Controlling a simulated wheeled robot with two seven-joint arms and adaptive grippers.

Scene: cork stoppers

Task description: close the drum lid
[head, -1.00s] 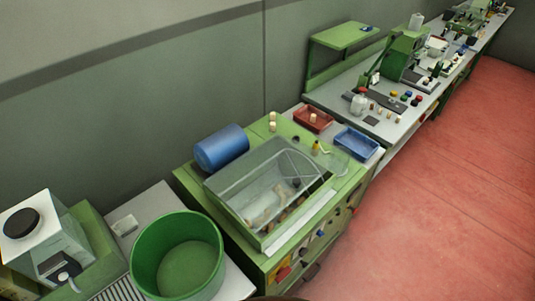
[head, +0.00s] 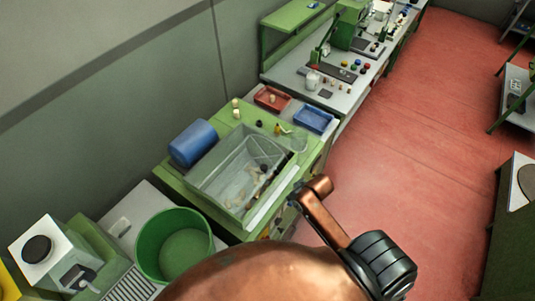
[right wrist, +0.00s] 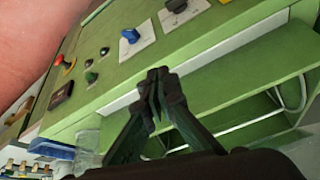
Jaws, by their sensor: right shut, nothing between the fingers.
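The green machine (head: 163,193) has a grey see-through trough (head: 222,182) on top, with several pale cork-like pieces inside. Clear panels stand around the trough. I cannot tell for sure which panel is the drum lid or how far it stands open. A blue cylinder (head: 193,143) lies behind the trough. My right gripper (head: 296,194) is small and partly hidden in the head view, near the machine's front right edge. In the right wrist view its fingers (right wrist: 157,78) are shut and empty, before the green front panel (right wrist: 128,78). My left gripper is out of view.
A red tray (head: 258,104) and a blue tray (head: 329,127) sit at the machine's far end. A green tub (head: 142,252) stands at the near left. Knobs, including a blue one (right wrist: 131,36), stick out of the front panel. The red floor (head: 410,150) is open.

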